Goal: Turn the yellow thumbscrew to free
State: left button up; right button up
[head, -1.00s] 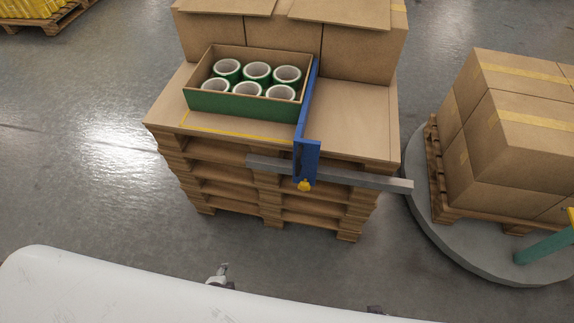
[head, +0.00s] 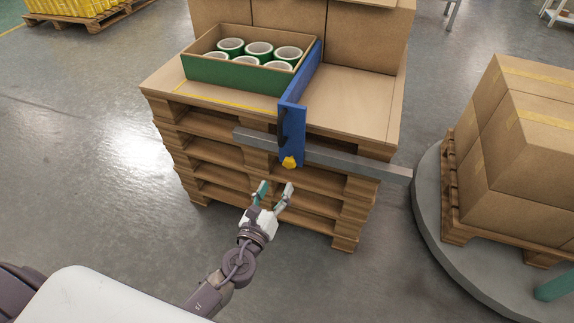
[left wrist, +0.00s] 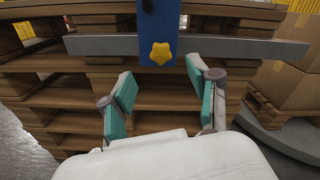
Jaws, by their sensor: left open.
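In the left wrist view the star-shaped thumbscrew (left wrist: 161,53) shows on the blue plate (left wrist: 158,20), beyond and above the fingers. My left gripper (head: 275,190) is open and empty, below and slightly left of the thumbscrew in the head view and apart from it. Its two teal-padded fingers also show in the left wrist view (left wrist: 163,88). My right gripper is not in view.
A green-fronted box (head: 232,76) of tape rolls (head: 259,50) stands on the pallet stack (head: 190,150), left of the blue arm. Cartons stand behind. At right, cartons (head: 510,140) rest on a pallet on a round grey platform (head: 428,200).

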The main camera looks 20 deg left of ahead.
aim_at(288, 164)
pick_arm(q)
jog(key=w, duration=0.8)
jog(key=shift+d, duration=0.15)
jog(key=shift+w, duration=0.5)
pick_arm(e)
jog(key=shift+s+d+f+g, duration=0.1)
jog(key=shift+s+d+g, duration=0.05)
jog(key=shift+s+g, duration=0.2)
